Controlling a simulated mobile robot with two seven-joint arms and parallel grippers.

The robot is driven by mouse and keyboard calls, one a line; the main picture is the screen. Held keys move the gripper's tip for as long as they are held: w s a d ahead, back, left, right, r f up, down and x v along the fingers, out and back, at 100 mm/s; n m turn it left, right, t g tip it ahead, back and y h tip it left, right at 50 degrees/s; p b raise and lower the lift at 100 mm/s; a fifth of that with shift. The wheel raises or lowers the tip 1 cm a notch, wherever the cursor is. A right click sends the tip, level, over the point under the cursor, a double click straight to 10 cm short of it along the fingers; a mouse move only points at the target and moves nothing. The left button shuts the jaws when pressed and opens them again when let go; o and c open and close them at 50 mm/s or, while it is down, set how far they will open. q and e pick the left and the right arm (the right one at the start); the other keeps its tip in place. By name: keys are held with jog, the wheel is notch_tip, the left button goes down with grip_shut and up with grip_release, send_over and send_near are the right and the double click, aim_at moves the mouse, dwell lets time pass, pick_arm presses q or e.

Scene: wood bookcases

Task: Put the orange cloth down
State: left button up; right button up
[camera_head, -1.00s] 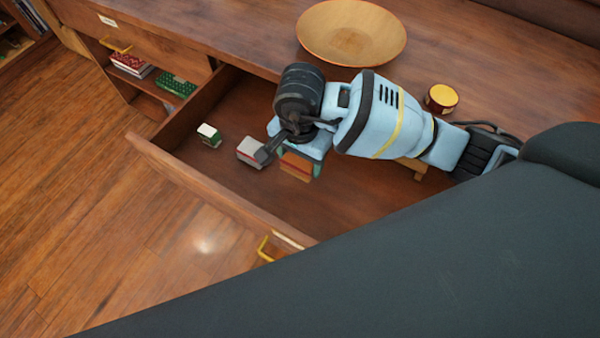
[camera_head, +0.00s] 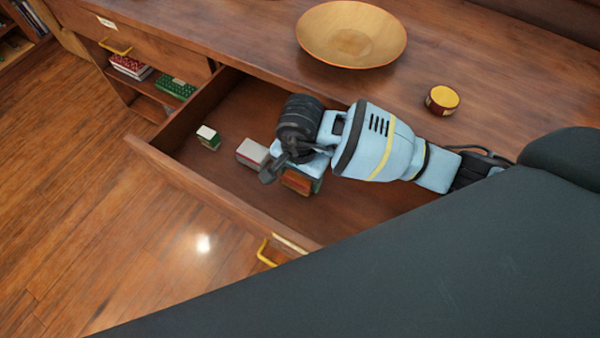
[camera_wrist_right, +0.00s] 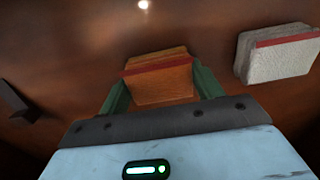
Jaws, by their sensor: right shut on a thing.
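The orange cloth (camera_wrist_right: 160,82) is a folded block with a red band. It sits between the green fingers of my right gripper (camera_wrist_right: 161,90), which is shut on it. In the head view the cloth (camera_head: 296,181) is partly hidden under my right gripper (camera_head: 300,182), low inside the open drawer (camera_head: 345,205). I cannot tell whether the cloth touches the drawer floor. My left gripper is not in view.
A grey-white block with a red band (camera_head: 252,153) lies in the drawer close left of the gripper. A small white-green box (camera_head: 208,137) lies farther left. A wooden bowl (camera_head: 351,35) and yellow-topped tin (camera_head: 442,99) stand on the top above.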

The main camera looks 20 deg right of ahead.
jog(key=shift+f, duration=0.15)
jog(key=o, duration=0.9)
notch_tip(320, 180, up, 12)
jog(key=shift+r+p, duration=0.2)
jog(key=shift+p, duration=0.35)
